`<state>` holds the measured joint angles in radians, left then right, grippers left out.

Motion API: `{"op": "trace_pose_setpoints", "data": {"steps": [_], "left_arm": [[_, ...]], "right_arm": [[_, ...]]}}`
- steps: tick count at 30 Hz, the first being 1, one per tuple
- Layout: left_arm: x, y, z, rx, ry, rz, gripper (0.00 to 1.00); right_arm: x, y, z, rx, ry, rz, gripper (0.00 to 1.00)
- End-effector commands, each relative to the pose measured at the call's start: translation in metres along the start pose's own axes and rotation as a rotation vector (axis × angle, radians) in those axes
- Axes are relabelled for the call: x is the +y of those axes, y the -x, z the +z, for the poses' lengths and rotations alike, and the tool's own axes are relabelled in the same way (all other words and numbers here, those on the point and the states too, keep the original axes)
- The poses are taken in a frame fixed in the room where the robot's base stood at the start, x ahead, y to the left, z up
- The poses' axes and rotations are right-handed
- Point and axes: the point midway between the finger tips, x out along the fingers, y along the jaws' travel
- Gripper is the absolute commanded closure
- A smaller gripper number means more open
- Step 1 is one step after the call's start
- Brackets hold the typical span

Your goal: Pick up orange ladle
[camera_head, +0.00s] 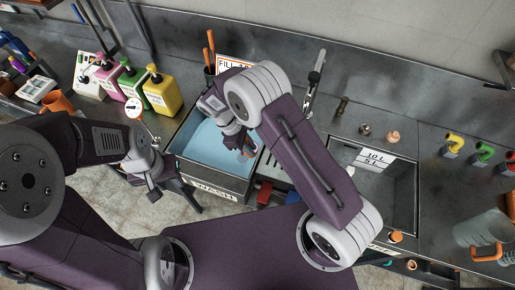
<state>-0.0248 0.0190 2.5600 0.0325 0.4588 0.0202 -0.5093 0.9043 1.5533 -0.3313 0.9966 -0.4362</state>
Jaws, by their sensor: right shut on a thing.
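Two orange handles (211,40) stand upright in a dark holder behind the wash basin. I cannot tell whether one belongs to the orange ladle, as their lower ends are hidden. My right gripper (246,153) points down over the basin's right part. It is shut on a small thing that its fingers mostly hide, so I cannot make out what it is. My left gripper (155,191) hangs in front of the basin's left front corner, apart from the handles. Its finger gap is not clear.
The wash basin (208,180) holds blue liquid. An empty-looking dark sink (392,196) lies to the right. Green (131,80), yellow (162,92) and pink jugs stand at the left. A clear jug (480,230) stands far right. My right arm hides the middle counter.

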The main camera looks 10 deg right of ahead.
Motion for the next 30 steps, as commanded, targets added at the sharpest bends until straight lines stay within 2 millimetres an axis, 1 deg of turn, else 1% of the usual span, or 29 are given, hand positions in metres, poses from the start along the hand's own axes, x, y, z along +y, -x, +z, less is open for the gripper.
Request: {"op": "trace_pose_setpoints", "data": {"steps": [1,6,12,30], "left_arm": [[0.0,-0.002,0.0,0.0,0.0,0.0,0.64],[0.0,-0.004,0.0,0.0,0.0,0.0,0.64],[0.0,-0.004,0.001,0.0,0.0,0.0,0.64],[0.0,-0.005,0.001,0.0,0.0,0.0,0.64]], "right_arm": [[0.0,0.001,-0.004,0.001,0.001,0.001,1.0],[-0.001,0.004,-0.011,0.001,0.0,0.001,1.0],[-0.002,0.006,-0.014,0.0,0.001,0.001,1.0],[-0.002,0.007,-0.015,0.0,0.0,0.0,1.0]]}}
